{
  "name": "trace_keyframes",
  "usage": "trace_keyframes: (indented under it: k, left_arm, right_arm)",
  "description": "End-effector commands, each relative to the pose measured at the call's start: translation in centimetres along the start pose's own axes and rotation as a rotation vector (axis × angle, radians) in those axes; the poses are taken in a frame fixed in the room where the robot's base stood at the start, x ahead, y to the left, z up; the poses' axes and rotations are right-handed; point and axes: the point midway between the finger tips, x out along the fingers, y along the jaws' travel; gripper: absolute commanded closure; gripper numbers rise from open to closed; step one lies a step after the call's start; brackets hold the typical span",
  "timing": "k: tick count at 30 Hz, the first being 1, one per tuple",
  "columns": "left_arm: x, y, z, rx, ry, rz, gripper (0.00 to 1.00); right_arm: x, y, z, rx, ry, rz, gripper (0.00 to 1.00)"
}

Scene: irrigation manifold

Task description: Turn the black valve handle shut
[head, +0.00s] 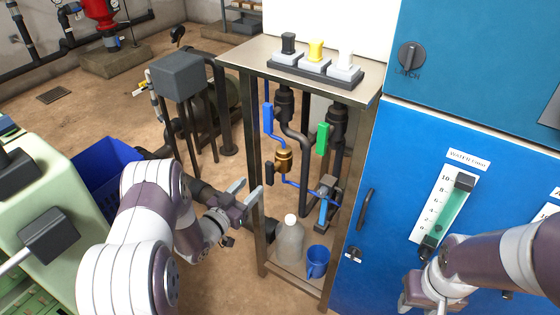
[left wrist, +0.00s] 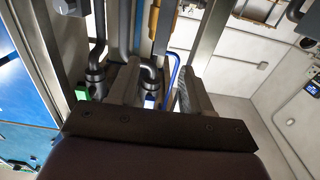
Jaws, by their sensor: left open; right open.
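The black valve handle (head: 270,173) is a small upright black lever on the left side of the pipework in the steel frame, beside a brass-coloured fitting (head: 283,160). My left gripper (head: 247,191) is open and empty, just left of and slightly below the handle, apart from it. In the left wrist view my left gripper's two fingers (left wrist: 155,90) stand apart with pipes and a blue tube beyond them; I cannot make out the black handle there. My right gripper (head: 418,285) is open near the blue cabinet at the lower right, partly hidden by its own arm.
A blue handle (head: 268,119) and a green handle (head: 322,138) are on the pipes above. A pale bottle (head: 290,243) and a blue cup (head: 317,261) stand on the lower shelf. The frame's front left post (head: 256,150) is close to my left gripper. A blue cabinet (head: 390,160) stands at right.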

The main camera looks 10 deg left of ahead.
Motion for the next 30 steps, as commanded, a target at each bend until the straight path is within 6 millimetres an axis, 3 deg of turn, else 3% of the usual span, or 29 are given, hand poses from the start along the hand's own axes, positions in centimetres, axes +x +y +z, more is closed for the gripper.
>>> trace_keyframes:
  k: [6, 12, 23, 24, 28, 30]
  left_arm:
    - [5.7, 0.1, 0.2, 0.002, 0.000, 0.003, 0.51]
    - [9.4, 0.0, 0.1, 0.002, -0.001, 0.000, 0.51]
    - [10.5, 0.0, 0.0, 0.000, -0.003, -0.001, 0.51]
    - [10.5, 0.0, 0.0, 0.000, -0.003, -0.001, 0.58]
    - [10.4, 0.0, 0.0, 0.000, -0.003, -0.001, 1.00]
    - [10.4, 0.0, 0.0, 0.000, -0.003, -0.002, 1.00]
  right_arm:
    - [0.7, 0.0, 0.1, 0.000, 0.000, 0.000, 0.57]
    - [1.0, 0.0, 0.1, 0.000, 0.000, 0.000, 0.57]
    - [1.0, 0.0, 0.1, 0.000, 0.000, 0.000, 0.57]
    - [1.0, 0.0, 0.1, 0.000, 0.000, 0.000, 0.57]
    - [1.0, 0.0, 0.1, 0.000, 0.000, 0.000, 0.57]
    - [1.0, 0.0, 0.1, 0.000, 0.000, 0.000, 0.57]
